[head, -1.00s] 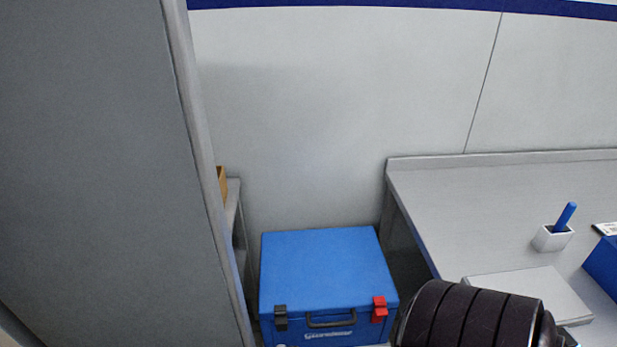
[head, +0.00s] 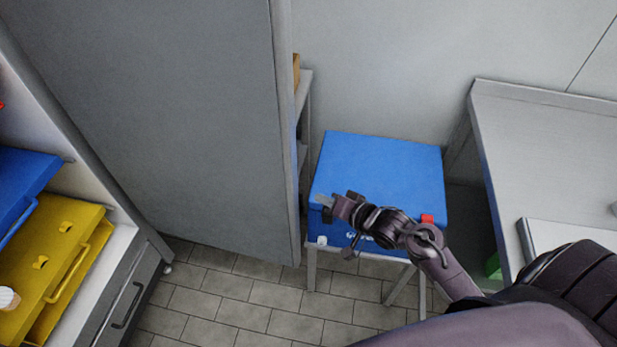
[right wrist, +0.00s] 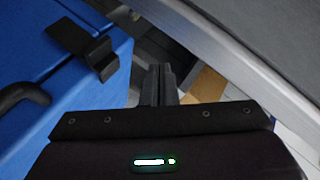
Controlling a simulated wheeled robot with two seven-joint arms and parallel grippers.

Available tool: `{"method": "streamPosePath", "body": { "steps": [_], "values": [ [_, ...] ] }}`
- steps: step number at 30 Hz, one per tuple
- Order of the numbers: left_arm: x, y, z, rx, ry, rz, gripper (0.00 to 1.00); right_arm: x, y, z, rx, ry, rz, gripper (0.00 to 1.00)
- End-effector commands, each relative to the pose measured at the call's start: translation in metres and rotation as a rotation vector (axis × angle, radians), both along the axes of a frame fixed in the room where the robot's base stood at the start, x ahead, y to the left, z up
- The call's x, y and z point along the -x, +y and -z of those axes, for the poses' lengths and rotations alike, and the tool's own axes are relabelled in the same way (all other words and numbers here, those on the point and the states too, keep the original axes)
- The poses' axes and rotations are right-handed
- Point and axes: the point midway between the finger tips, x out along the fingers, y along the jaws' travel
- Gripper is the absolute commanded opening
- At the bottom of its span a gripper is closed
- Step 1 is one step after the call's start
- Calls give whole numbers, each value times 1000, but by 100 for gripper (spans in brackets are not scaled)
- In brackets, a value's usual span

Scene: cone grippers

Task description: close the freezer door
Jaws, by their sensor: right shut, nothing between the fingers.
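The freezer door (head: 190,100) is a tall grey panel at the left and centre of the head view, standing open beside the lit freezer interior (head: 95,165). Its free edge (head: 286,130) is the pale vertical strip near the blue cooler. My right gripper (head: 322,201) is shut and empty, in front of the blue cooler and to the right of the door's edge, with a gap between. In the right wrist view its fingers (right wrist: 158,85) are together, between the blue cooler and a grey edge. My left gripper is out of view.
The blue cooler (head: 385,165) stands on a low stand behind my right gripper. A grey table (head: 545,140) is at the right. Inside the freezer are a blue box (head: 25,180) and a yellow box (head: 55,250). The tiled floor (head: 240,300) below the door is clear.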

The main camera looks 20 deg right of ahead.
Motion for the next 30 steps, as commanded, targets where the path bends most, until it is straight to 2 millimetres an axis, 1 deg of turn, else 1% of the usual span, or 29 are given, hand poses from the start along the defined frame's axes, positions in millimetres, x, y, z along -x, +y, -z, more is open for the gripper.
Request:
{"method": "streamPosePath", "body": {
  "steps": [3,7,9,12,16,19,30],
  "values": [
    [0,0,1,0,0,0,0,-7,-11,-9,-201,-36,-3,0],
    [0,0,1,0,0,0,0,-8,-24,-25,-465,-56,-27,0],
    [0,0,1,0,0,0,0,-7,-30,-34,-578,-59,-43,0],
    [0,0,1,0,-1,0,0,-6,-35,-41,-679,-59,-60,0],
    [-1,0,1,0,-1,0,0,-10,-34,-45,-721,-58,-66,0],
    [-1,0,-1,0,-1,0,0,-20,-27,-46,-722,-59,-67,0],
    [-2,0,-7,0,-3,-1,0,-79,12,-46,-719,-59,-67,0]
  ]
}}
